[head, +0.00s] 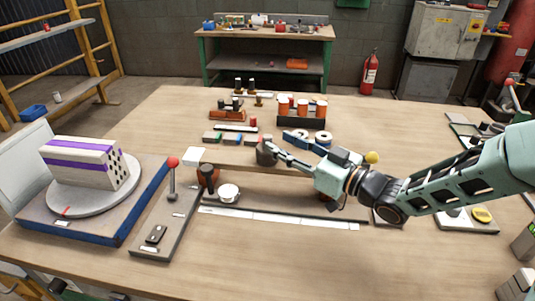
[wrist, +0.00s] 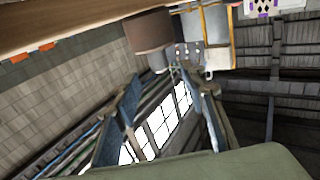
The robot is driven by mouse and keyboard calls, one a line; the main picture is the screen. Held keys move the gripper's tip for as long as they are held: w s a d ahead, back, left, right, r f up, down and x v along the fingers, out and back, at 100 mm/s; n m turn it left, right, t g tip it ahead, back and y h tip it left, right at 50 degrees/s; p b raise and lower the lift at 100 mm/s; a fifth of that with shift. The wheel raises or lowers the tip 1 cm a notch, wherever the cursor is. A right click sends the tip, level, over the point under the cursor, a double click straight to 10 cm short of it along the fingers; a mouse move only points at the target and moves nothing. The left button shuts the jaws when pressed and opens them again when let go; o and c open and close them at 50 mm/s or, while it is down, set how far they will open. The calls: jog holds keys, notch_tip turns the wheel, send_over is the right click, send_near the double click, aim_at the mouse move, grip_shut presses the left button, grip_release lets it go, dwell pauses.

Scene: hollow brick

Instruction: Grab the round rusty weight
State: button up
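A round, dark rusty-brown weight (head: 265,154) stands near the middle of the bench in the head view. In the wrist view the brown weight (wrist: 150,30) appears at the top, upside down, with a narrower grey knob. My gripper (head: 281,153) is just to the right of it in the head view. In the wrist view its two fingers (wrist: 158,80) are spread, with the knob near the gap between the tips. I see no clear grip; whether a fingertip touches cannot be told. Another rusty-brown round piece (head: 208,174) stands farther left.
A lever with a red ball (head: 173,163) stands left, beside a turntable (head: 95,195) bearing a striped hollow brick (head: 88,163). A white round piece (head: 228,192) sits near a long pale strip (head: 280,217). Orange-topped cups (head: 302,107) stand behind. The front of the bench is clear.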

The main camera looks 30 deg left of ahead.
aim_at(271, 138)
jog(key=shift+b+x, duration=0.5)
jog(key=shift+x, duration=2.3)
jog(key=shift+f, duration=0.1)
grip_shut()
